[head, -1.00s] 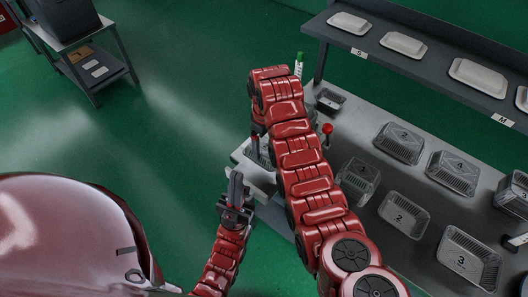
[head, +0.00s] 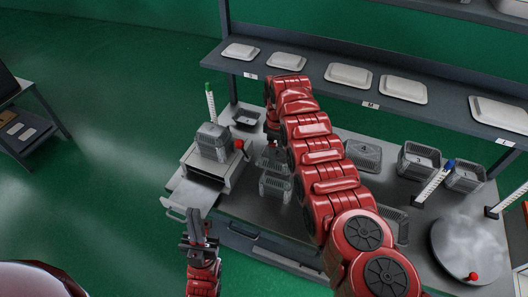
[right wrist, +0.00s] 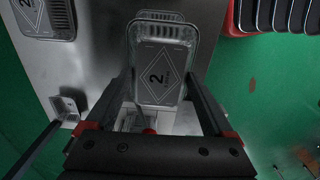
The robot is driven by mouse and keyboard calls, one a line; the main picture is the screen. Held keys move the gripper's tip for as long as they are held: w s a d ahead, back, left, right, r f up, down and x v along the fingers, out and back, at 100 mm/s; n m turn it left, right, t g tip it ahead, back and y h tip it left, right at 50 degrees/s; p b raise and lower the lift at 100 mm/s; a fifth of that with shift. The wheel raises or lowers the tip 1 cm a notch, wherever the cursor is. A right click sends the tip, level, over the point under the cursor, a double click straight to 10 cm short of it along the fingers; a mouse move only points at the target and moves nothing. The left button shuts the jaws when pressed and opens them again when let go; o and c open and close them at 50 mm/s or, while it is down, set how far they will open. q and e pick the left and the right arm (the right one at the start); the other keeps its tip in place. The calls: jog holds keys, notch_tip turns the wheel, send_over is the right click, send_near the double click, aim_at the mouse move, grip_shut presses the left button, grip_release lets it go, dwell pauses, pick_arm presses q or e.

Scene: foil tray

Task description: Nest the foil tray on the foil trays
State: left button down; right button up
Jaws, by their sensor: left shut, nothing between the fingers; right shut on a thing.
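My right gripper (right wrist: 162,88) is shut on a clear-looking foil tray (right wrist: 160,78) marked 2, its fingers along the tray's sides. Another tray end (right wrist: 160,16) shows just beyond it; I cannot tell how far below it lies. In the head view my right arm hides most of the gripper, and a tray (head: 268,158) shows beneath it. Another foil tray (head: 275,184) stands just in front. More trays stand on the bench: one marked 4 (head: 363,155), and others (head: 418,160) further right. My left gripper (head: 198,232) is shut and empty, off the bench's front edge.
A tray (head: 212,140) sits on a grey machine (head: 194,163) with a red-knobbed lever (head: 239,144) and a green-topped post (head: 209,100). A blue-topped post (head: 436,182) and a round metal plate (head: 478,250) stand right. The shelf (head: 315,63) holds pale trays.

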aim_at(278, 179)
jog(key=shift+w+d+r, duration=0.1)
jog(key=shift+d+r, duration=0.05)
jog(key=shift+d, duration=0.55)
jog(key=shift+a+f+b, duration=0.25)
jog(key=shift+f+b, duration=0.2)
jog(key=shift+f, duration=0.05)
jog(key=shift+f+b, duration=0.35)
notch_tip(278, 179, down, 8)
jog(key=b, duration=0.7)
jog(key=shift+b, duration=0.3)
jog(key=o, duration=1)
jog(key=shift+r, duration=0.1)
